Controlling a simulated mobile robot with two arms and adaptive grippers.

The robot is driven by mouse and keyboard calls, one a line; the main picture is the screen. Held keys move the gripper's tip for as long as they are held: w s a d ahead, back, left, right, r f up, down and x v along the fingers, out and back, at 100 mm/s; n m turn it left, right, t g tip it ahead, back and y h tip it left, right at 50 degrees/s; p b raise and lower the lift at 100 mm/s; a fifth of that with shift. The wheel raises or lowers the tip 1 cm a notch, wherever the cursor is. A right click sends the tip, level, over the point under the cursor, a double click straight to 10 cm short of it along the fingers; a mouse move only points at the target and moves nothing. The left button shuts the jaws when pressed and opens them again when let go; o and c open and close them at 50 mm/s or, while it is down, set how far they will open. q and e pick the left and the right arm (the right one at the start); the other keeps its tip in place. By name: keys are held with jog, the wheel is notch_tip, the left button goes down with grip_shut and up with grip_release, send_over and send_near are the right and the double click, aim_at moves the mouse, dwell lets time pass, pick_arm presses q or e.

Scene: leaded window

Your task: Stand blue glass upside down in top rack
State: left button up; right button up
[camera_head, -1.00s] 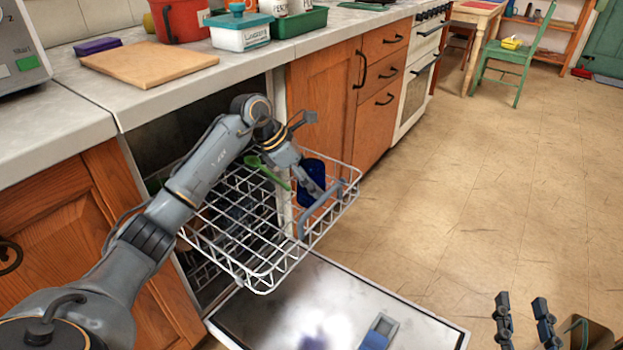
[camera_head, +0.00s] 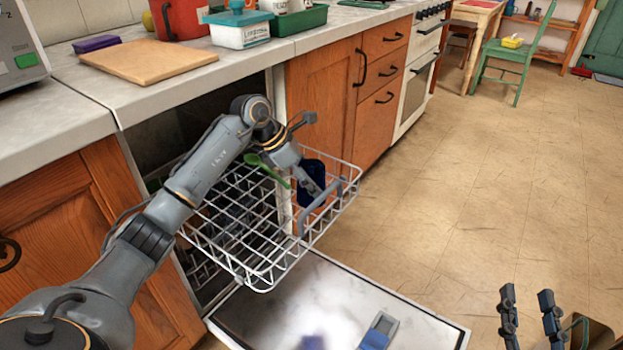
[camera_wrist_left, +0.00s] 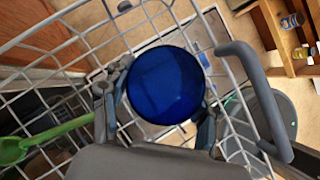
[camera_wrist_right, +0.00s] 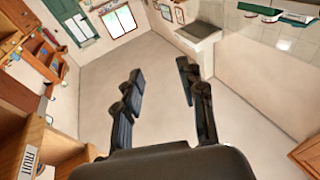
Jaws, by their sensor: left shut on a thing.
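The blue glass (camera_head: 311,172) is inside the front right corner of the pulled-out white top rack (camera_head: 262,276). My left gripper (camera_head: 314,190) reaches down into that corner and is shut on the glass. In the left wrist view the glass (camera_wrist_left: 166,86) is a round blue shape between the two fingers (camera_wrist_left: 160,110), with rack wires around it. Whether its bottom touches the rack floor is hidden. My right gripper (camera_head: 532,315) is open and empty over the floor at the lower right; its spread fingers show in the right wrist view (camera_wrist_right: 160,90).
A green spoon (camera_head: 268,170) lies in the rack, left of the glass. The grey rack handle (camera_head: 320,208) is close to my left gripper. The open dishwasher door (camera_head: 340,300) lies below, with a detergent compartment (camera_head: 379,331).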

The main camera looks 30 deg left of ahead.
pick_arm(q)
jog(key=shift+f, duration=0.2)
dwell(0.3)
jog(key=o, duration=1.5)
jog(key=shift+o, duration=0.2)
jog(key=v, duration=0.7)
jog(key=shift+r, duration=0.2)
jog(key=shift+s+a, duration=0.1)
jog(key=shift+s, duration=0.05)
